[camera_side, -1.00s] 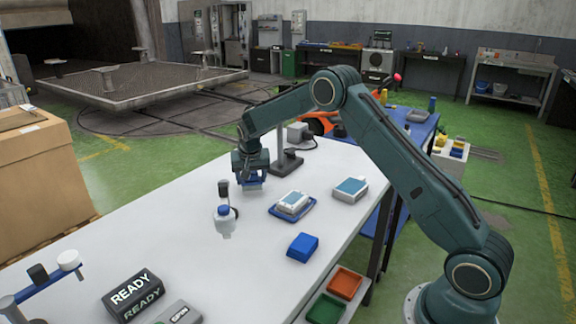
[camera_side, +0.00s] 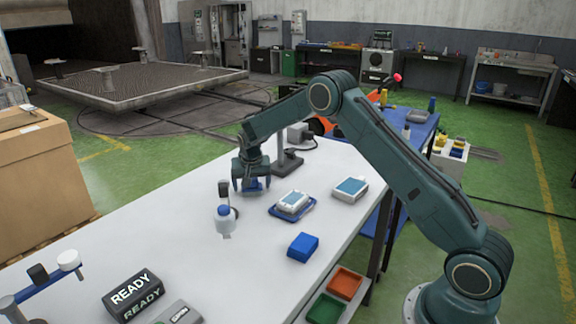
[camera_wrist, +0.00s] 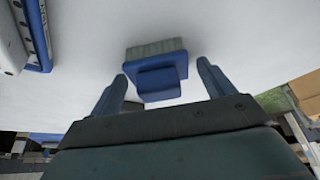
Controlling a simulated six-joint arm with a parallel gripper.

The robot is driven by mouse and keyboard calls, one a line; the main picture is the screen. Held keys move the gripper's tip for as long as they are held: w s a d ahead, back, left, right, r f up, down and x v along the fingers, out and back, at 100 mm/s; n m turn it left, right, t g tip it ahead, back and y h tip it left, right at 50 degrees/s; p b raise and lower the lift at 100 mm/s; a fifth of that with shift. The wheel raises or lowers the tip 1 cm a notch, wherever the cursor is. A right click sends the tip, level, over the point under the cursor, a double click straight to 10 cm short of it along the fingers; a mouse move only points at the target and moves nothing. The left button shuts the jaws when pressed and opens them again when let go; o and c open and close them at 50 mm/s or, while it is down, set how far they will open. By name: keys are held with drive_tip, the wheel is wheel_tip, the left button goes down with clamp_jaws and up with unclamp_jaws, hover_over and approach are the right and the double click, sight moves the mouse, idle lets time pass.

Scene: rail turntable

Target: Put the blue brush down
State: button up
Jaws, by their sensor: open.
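The blue brush (camera_wrist: 158,84) lies on the white table in the wrist view, with a blue body and a row of grey bristles along its far edge. My gripper (camera_wrist: 162,78) is open, with one finger on each side of the brush and visible gaps between them. In the side view my gripper (camera_side: 251,188) is low over the far part of the table, and the brush (camera_side: 254,184) shows between its fingers. The fingers hide part of the brush there.
A stand (camera_side: 287,163) rises just behind my gripper.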

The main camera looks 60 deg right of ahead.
drive_tip(key=shift+r, duration=0.1)
drive_tip(key=v, duration=1.2)
idle(0.5)
drive_tip(key=s+a+r+n+t+y, duration=0.15)
drive_tip(key=s+a+r, duration=0.25)
drive_tip(key=s+r, duration=0.45)
drive_tip(key=s+a+r+n, duration=0.35)
drive_tip(key=s+r, duration=0.25)
drive_tip(key=s, duration=0.5)
drive_tip(key=s+a+f+n+y, duration=0.1)
drive_tip(key=s+a+n, duration=0.1)
drive_tip(key=s, duration=0.8)
drive_tip(key=s+a+f+n, duration=0.2)
drive_tip(key=s+a, duration=0.1)
drive_tip(key=s, duration=0.7)
drive_tip(key=shift+s+a+t+y, duration=0.35)
drive_tip(key=shift+a+t, duration=0.05)
drive_tip(key=shift+t, duration=0.05)
